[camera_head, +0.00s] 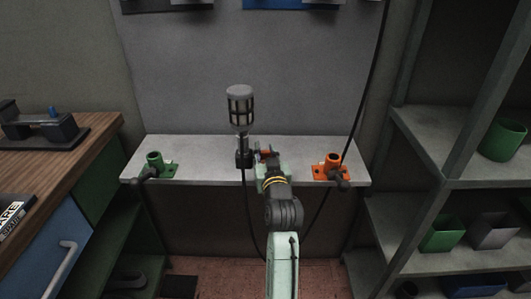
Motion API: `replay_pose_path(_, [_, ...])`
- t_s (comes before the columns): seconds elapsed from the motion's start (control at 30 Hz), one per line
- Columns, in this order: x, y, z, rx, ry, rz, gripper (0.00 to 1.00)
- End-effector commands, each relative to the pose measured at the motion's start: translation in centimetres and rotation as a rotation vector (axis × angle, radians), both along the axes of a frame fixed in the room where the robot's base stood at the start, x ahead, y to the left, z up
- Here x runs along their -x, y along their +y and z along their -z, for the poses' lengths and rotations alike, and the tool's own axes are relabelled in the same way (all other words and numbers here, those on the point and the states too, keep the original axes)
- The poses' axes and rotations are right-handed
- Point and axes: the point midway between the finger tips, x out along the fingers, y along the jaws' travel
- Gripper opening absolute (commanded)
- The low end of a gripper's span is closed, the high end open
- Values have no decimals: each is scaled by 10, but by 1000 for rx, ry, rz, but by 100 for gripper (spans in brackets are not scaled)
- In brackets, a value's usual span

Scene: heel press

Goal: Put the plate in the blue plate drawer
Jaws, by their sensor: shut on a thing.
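My gripper (243,158) is above the grey work shelf in the middle, shut on what looks like a caged lamp (240,105). The lamp stands upright, cap at the top, with a dark cable hanging below it. The fingers are small and dark, so the exact grip is hard to see. The blue drawer front (50,245) is at the lower left under the wooden bench, with a light bar handle (62,268). It looks shut. I cannot pick out a plate with certainty in this view.
The grey shelf (215,172) carries a green socket (155,159) on the left and an orange one (333,161) on the right. A black device (40,130) sits on the wooden bench (85,137). Right racks hold green bins (502,140). A cable (369,90) hangs at right.

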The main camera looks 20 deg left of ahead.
Motion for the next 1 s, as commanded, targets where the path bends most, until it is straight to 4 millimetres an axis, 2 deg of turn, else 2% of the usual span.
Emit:
replay_pose_path(0.03, [0, 0, 3, 0, -1, 0, 0])
replay_pose_path(0.07, [0, 0, 3, 0, 1, 0, 25])
replay_pose_path(0.2, [0, 0, 2, 0, 1, 0, 33])
replay_pose_path(0.57, [1, -1, -1, 0, 0, 1, 33])
replay_pose_path(0.77, [31, -16, 0, 1, -1, 2, 33])
replay_pose_path(1.0, [80, -40, -3, 1, 0, 2, 33])
